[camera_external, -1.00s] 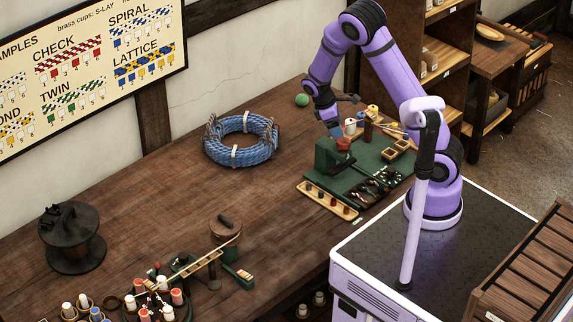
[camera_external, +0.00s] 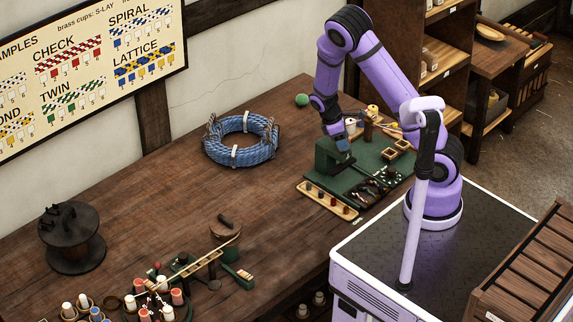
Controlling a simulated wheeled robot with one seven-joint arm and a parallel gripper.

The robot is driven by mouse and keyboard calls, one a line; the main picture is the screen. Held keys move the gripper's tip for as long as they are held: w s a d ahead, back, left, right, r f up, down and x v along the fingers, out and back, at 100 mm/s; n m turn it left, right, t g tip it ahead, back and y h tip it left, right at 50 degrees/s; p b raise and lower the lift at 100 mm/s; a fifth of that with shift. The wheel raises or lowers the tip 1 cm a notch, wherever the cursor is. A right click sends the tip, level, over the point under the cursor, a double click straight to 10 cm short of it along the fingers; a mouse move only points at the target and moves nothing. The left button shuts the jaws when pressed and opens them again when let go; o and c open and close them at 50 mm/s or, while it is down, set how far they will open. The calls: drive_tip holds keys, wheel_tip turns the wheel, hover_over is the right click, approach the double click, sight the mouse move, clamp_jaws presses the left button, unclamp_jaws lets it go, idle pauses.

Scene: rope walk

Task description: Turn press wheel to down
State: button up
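The dark green press (camera_external: 327,158) stands upright on a green mat (camera_external: 388,148) at the right end of the bench. My gripper (camera_external: 342,146) is over the press's upper right side, pointing down and close to it. The red part of the press, which looks like its wheel, is hidden behind my gripper now. I cannot tell if my fingers touch it, or if they are open or shut. The wheel's angle does not show.
A blue rope coil (camera_external: 240,153) lies left of the press. A tray with several small pegs (camera_external: 327,201) lies in front. Spools (camera_external: 373,109) and small wooden boxes (camera_external: 401,146) sit close on the right. The bench's middle is clear.

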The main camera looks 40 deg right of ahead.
drive_tip(key=shift+m, duration=0.4)
drive_tip(key=shift+w+m+g+y, duration=0.1)
drive_tip(key=shift+m+g+y, duration=0.3)
drive_tip(key=shift+m, duration=0.6)
drive_tip(key=m+y, duration=0.1)
drive_tip(key=m, duration=0.3)
drive_tip(key=shift+d+y, duration=0.15)
drive_tip(key=shift+y, duration=0.25)
drive_tip(key=m+y, duration=0.1)
drive_tip(key=m, duration=0.3)
drive_tip(key=m+y, duration=0.1)
drive_tip(key=m, duration=0.2)
drive_tip(key=shift+m+y, duration=0.3)
drive_tip(key=shift+m, duration=0.1)
drive_tip(key=m+t+y, duration=0.1)
drive_tip(key=m, duration=0.2)
drive_tip(key=m+t+y, duration=0.1)
drive_tip(key=m, duration=0.3)
drive_tip(key=shift+d, duration=0.15)
drive_tip(key=m, duration=0.2)
drive_tip(key=m+t, duration=0.1)
drive_tip(key=shift+s+m, duration=0.2)
drive_tip(key=shift+m, duration=0.2)
drive_tip(key=shift+m+t, duration=1)
drive_tip(key=shift+m, duration=1)
